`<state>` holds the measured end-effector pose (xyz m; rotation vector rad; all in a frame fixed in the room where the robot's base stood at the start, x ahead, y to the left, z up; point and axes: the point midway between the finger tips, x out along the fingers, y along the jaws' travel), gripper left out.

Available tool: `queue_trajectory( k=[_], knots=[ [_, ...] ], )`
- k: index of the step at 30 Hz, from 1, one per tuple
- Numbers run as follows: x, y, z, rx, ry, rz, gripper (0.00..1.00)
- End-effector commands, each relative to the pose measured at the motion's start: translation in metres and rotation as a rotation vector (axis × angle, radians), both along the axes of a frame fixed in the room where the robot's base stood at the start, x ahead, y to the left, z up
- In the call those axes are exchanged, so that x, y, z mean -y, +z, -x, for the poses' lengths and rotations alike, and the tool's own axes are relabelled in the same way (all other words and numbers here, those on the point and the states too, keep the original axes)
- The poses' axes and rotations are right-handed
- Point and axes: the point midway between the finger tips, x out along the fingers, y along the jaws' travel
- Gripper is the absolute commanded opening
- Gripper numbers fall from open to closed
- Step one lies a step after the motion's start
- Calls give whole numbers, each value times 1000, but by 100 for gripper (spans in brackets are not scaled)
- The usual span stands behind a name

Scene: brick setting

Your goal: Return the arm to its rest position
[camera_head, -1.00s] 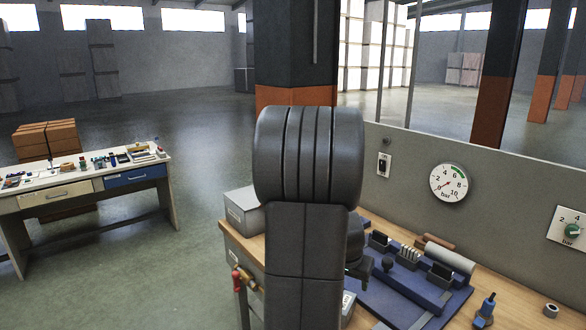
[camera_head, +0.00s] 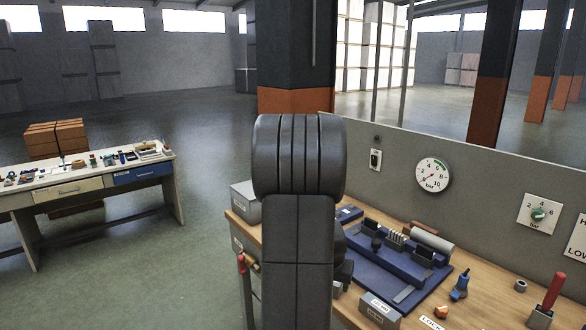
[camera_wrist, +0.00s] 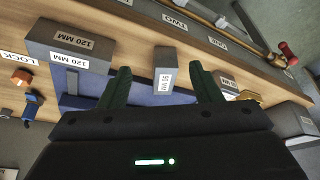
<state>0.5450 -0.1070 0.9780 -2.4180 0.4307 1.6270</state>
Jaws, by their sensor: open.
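My arm stands upright in the middle of the head view and hides part of the bench behind it. My gripper (camera_wrist: 162,88) shows in the wrist view with its two dark green fingers spread wide apart. The gap between the fingers holds nothing. Beyond it, a grey block labelled 90 MM (camera_wrist: 165,70) appears between the fingertips in the picture, not gripped. The fingertips are hidden behind my arm in the head view.
The wooden bench (camera_head: 478,300) carries a blue fixture (camera_head: 385,275), a blue-handled tool (camera_head: 460,286), and a red-handled item (camera_head: 549,297). A grey block labelled 120 MM (camera_wrist: 70,45) lies at left in the wrist view. A gauge (camera_head: 432,175) is on the panel. Open floor (camera_head: 130,265) lies left.

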Motion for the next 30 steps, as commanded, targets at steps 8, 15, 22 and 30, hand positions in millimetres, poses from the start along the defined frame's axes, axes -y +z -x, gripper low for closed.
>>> queue_trajectory(
  k=[8,15,22,30],
  knots=[
    [-33,-10,-15,-2,112,0,58],
    [-40,-14,-19,0,138,0,58],
    [-40,-15,-18,0,137,0,58],
    [-39,-14,-8,-34,146,5,58]
  ],
)
